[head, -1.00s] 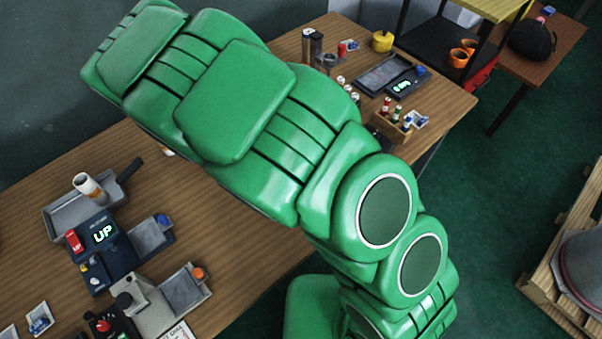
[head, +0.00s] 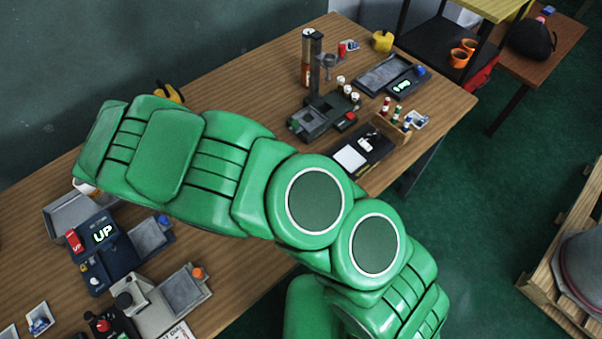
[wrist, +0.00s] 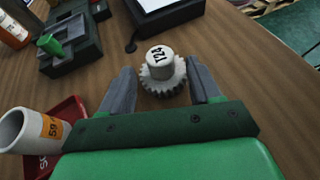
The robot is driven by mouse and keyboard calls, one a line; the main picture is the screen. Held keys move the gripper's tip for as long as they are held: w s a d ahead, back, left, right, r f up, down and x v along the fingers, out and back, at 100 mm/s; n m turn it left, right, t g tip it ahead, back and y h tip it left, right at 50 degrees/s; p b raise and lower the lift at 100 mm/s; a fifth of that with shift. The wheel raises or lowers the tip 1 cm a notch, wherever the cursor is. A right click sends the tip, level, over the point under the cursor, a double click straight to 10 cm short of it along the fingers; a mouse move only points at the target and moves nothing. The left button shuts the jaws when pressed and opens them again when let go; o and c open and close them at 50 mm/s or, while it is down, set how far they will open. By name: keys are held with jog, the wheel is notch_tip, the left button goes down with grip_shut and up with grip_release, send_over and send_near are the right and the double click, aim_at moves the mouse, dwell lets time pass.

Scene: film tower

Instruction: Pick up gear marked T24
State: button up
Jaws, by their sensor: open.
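The gear marked T24 (wrist: 161,70) stands on the wooden table in the wrist view, a pale toothed disc with a white cylindrical hub on top bearing the black marking. My gripper (wrist: 162,84) is open, with one grey finger on each side of the gear. The gear sits between the fingertips, and I cannot tell whether either finger touches it. In the head view my green arm reaches across the table and hides the gear and the gripper.
In the wrist view, a white cylinder with an orange label (wrist: 35,130) lies by a red tray (wrist: 65,117) at left. A dark device with a green knob (wrist: 72,40) stands behind. The head view shows a blue device reading UP (head: 95,250) on the table (head: 235,265).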

jog(key=shift+r+x, duration=0.2)
jog(key=shift+x, duration=1.1)
jog(key=shift+r+x, duration=0.2)
jog(key=shift+x, duration=1.1)
jog(key=shift+d, duration=0.2)
jog(key=shift+c, duration=0.2)
jog(key=c, duration=1)
jog(key=shift+r, duration=0.8)
jog(key=s+d+r, duration=0.1)
jog(key=s+r, duration=0.2)
jog(key=s, duration=0.1)
jog(key=s+d+r, duration=0.2)
jog(key=s+r, duration=0.2)
jog(key=s+d+r, duration=0.1)
jog(key=s+r, duration=0.3)
jog(key=s, duration=0.1)
jog(key=shift+s+d+r, duration=0.1)
jog(key=shift+d+r, duration=0.1)
jog(key=shift+d, duration=0.2)
